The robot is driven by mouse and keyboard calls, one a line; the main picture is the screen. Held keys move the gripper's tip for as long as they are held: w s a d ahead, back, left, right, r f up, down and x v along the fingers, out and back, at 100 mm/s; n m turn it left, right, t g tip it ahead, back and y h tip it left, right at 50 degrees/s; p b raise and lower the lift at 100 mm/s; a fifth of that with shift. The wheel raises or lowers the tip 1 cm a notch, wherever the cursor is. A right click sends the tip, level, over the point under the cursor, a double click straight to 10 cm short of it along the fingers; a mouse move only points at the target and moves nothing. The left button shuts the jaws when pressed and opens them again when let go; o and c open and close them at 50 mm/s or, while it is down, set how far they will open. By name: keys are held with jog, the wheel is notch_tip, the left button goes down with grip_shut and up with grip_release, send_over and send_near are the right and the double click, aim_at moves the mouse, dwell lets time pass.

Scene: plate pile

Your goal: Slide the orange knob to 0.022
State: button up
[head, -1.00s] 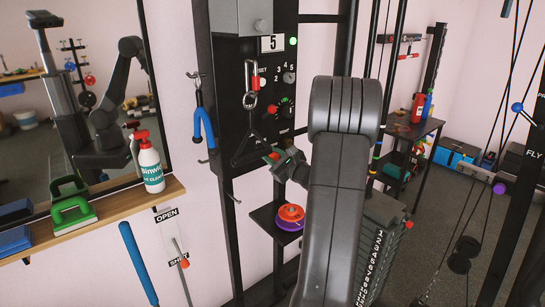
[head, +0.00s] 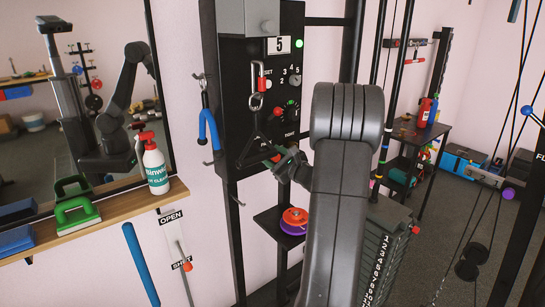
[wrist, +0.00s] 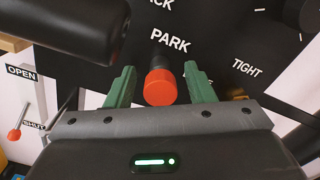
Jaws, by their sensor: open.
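The orange-red knob (wrist: 160,88) is a short cylinder on a dark stem in front of a black panel (wrist: 220,50), below the word PARK, in the wrist view. My gripper (wrist: 158,76) is open, with one green finger on each side of the knob and a small gap visible on both sides. In the head view my gripper (head: 281,158) is at the lower part of the black panel (head: 262,100), and the knob is small and partly hidden there. No 0.022 mark is readable.
A lever with another orange-red knob (head: 187,267) stands between OPEN and SHUT labels on the wall. A black triangular handle (head: 256,140) hangs close to my gripper. A small shelf with orange and purple discs (head: 294,219) is below.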

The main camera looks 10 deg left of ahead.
jog(key=b+v, duration=0.1)
jog(key=v, duration=1.2)
jog(key=shift+b, duration=0.4)
jog(key=shift+a, duration=0.1)
jog(key=p+x, duration=0.2)
jog(key=x, duration=1.1)
jog(key=shift+p, duration=0.35)
jog(key=shift+s+d, duration=0.2)
jog(key=shift+d, duration=0.25)
jog(key=shift+a, duration=0.1)
